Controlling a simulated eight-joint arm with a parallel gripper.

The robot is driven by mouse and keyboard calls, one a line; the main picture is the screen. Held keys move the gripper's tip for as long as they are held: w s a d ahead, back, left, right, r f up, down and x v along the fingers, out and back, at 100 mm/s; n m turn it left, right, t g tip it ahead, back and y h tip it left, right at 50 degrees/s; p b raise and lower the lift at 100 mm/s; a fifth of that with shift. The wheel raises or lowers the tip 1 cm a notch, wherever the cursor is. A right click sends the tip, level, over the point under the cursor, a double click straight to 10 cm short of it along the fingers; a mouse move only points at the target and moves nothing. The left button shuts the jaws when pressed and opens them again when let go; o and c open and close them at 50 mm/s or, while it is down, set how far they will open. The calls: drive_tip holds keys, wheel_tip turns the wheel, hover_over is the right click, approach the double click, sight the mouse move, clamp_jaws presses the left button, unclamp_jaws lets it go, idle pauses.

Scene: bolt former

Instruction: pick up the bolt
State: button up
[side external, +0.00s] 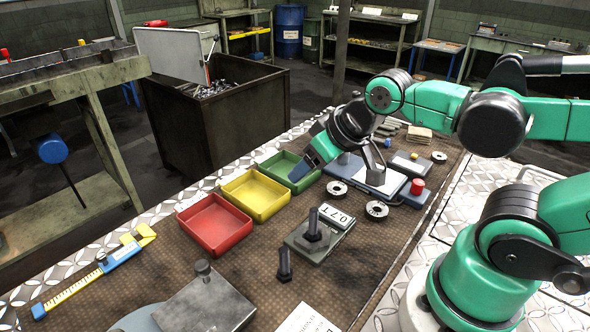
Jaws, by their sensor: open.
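A dark bolt (285,266) stands upright on its head on the brown work mat (340,270), near the front middle. A second dark bolt-like piece (313,226) stands upright on a grey block (322,238) with a white plate that reads about "07T". My gripper (308,168) is beyond both, above the bench by the green tray, angled down and to the left. It is open, and I see nothing held in it. Its far finger is partly hidden by the wrist.
Red (214,224), yellow (252,195) and green (291,170) trays line the bench's left side. A blue-grey device with a red knob (417,186) and dark rings (376,210) lie right. A yellow-blue caliper (95,273) and a metal plate (205,303) lie front left.

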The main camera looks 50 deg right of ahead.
drive_tip(key=g, duration=0.6)
hover_over(313, 235)
drive_tip(key=w, duration=0.1)
drive_tip(key=shift+n, duration=0.3)
drive_tip(key=f, duration=0.4)
drive_tip(key=shift+d+f, duration=0.15)
drive_tip(key=shift+d, duration=0.25)
drive_tip(key=shift+s+a+f+g, duration=0.1)
drive_tip(key=shift+s+f+g, duration=0.15)
drive_tip(key=shift+f+g, duration=0.35)
drive_tip(key=shift+f, duration=2.7)
clamp_jaws()
